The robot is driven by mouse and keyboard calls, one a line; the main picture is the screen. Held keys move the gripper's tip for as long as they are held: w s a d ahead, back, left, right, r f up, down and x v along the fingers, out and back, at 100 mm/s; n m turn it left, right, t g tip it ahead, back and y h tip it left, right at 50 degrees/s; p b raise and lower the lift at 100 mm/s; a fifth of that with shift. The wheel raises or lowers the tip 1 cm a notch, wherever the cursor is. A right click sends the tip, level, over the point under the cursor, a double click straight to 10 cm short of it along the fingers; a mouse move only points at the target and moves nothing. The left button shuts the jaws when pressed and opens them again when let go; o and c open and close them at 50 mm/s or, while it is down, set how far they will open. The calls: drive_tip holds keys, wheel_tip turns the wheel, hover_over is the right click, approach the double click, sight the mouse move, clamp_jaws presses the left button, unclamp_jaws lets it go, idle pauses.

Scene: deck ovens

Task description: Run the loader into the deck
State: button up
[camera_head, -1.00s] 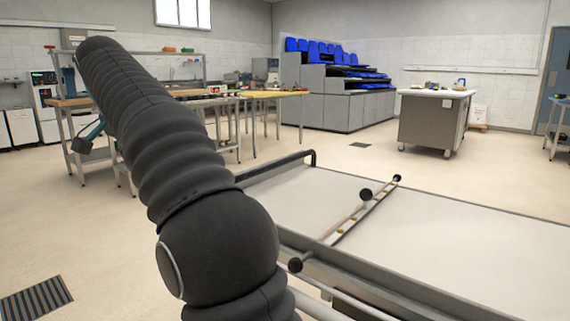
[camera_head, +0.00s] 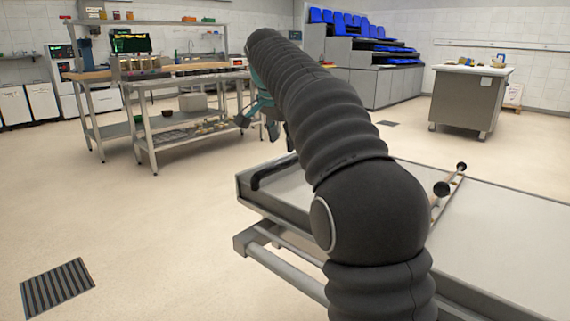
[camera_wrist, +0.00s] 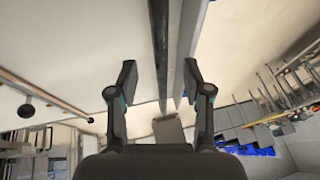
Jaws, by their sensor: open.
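The loader (camera_head: 508,235) is a long, pale flat bed in a grey frame, at the lower right of the head view. A crossbar with black knobs (camera_head: 449,196) lies over the bed, partly hidden by my arm. My gripper (camera_head: 263,108) shows partly behind my arm, above the handle end in the picture. In the wrist view my gripper (camera_wrist: 160,80) is open and empty, with a dark bar (camera_wrist: 159,45) seen between its fingers. I cannot tell how far off the bar is. No deck opening is clearly visible.
A steel worktable (camera_head: 190,128) with shelves stands at the back left. A stepped grey unit with blue seats (camera_head: 350,60) is at the back, and a grey cabinet (camera_head: 468,100) at the back right. A floor grate (camera_head: 57,287) lies front left.

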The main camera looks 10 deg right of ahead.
sight(285, 161)
drive_tip(key=b+x, duration=0.1)
drive_tip(key=x, duration=0.6)
drive_tip(key=shift+f+b, duration=0.25)
drive_tip(key=shift+b, duration=0.05)
clamp_jaws()
drive_tip(key=shift+a, duration=0.1)
